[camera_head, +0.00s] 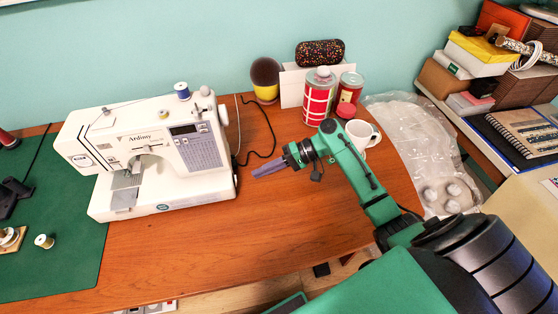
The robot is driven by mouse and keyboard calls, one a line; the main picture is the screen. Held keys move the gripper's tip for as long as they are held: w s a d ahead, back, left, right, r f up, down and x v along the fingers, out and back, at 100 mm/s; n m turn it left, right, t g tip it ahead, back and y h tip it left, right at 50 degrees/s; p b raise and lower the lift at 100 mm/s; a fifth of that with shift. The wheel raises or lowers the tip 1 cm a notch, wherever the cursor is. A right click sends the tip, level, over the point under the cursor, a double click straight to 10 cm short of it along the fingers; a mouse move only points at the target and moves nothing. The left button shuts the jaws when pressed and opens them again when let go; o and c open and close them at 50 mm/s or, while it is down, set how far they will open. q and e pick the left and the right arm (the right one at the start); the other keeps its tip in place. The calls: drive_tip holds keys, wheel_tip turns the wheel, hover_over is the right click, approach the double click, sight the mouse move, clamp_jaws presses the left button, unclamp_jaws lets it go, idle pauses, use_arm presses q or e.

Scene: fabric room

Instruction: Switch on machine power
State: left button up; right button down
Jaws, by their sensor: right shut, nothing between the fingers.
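A white sewing machine (160,152) stands on the wooden table (190,250) at the left, its right end facing my right gripper. A dark cord (262,128) runs behind its right end along the table. My right gripper (256,176) is shut and empty. It hangs just right of the machine's right end, with a small gap between them in this view. The power switch cannot be made out; the machine's right side face is mostly turned away. My left gripper is not in view.
A red-and-white canister (318,98), a red jar (349,90) and a white mug (361,134) stand behind my right arm. A yellow-and-brown round item (265,82) is at the back. A green mat (60,250) lies at the left. The table front is clear.

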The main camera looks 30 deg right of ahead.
drive_tip(key=a, duration=0.2)
drive_tip(key=w+a+p, duration=0.1)
drive_tip(key=shift+r, duration=0.3)
drive_tip(key=shift+a, duration=0.5)
drive_tip(key=shift+w+a+r+h+p, duration=0.15)
drive_tip(key=shift+r+p, duration=0.1)
drive_tip(key=shift+p, duration=0.35)
drive_tip(key=shift+a+r+h+p, duration=0.15)
drive_tip(key=shift+r+p, duration=0.1)
drive_tip(key=shift+p, duration=0.35)
drive_tip(key=shift+f+h+p, duration=0.2)
drive_tip(key=shift+h+p, duration=0.1)
drive_tip(key=shift+f, duration=0.15)
drive_tip(key=shift+r+p, duration=0.7)
drive_tip(key=shift+r, duration=0.15)
